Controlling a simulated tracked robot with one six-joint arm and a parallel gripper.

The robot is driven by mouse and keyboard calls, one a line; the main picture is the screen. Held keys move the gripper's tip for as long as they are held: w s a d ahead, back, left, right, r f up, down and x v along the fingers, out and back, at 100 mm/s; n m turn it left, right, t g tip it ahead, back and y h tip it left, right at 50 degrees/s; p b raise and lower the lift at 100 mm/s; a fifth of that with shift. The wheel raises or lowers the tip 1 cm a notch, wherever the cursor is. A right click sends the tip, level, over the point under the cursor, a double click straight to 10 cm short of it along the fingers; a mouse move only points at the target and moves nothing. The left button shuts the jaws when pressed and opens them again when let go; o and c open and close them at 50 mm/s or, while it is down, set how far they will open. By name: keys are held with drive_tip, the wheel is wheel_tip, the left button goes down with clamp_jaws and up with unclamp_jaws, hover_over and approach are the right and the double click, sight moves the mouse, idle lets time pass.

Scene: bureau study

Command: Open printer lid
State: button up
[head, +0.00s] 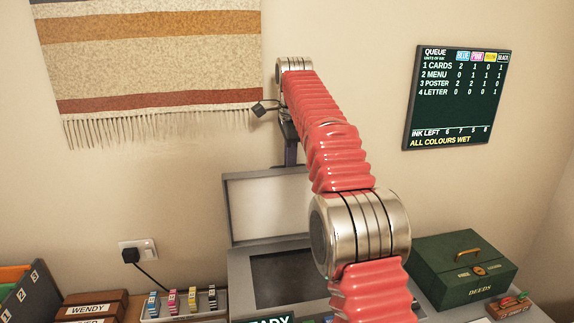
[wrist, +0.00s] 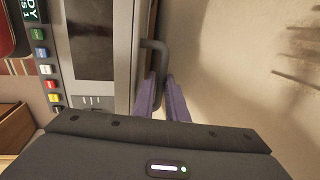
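The grey printer (head: 240,285) stands below my arm, with its lid (head: 268,207) raised about upright at the back and its pale inner face showing. The dark bed (head: 285,278) lies uncovered, partly hidden by my arm. My gripper (head: 290,153) is at the lid's top edge. In the wrist view, a dark bar handle (wrist: 154,45) sticks out from the lid's grey edge (wrist: 122,55). The purple fingers of my gripper (wrist: 164,90) stand on both sides of the handle and appear closed on it. The printer's coloured buttons (wrist: 48,70) show at the left.
A striped hanging (head: 150,60) and a queue board (head: 456,98) are on the wall behind. A green deeds box (head: 463,268) stands right of the printer. An ink cartridge tray (head: 180,308) and labelled boxes (head: 90,306) are at the left.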

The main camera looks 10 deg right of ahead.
drive_tip(key=o, duration=0.4)
drive_tip(key=shift+a+r, duration=0.15)
drive_tip(key=shift+c, duration=0.2)
drive_tip(key=shift+s, duration=0.15)
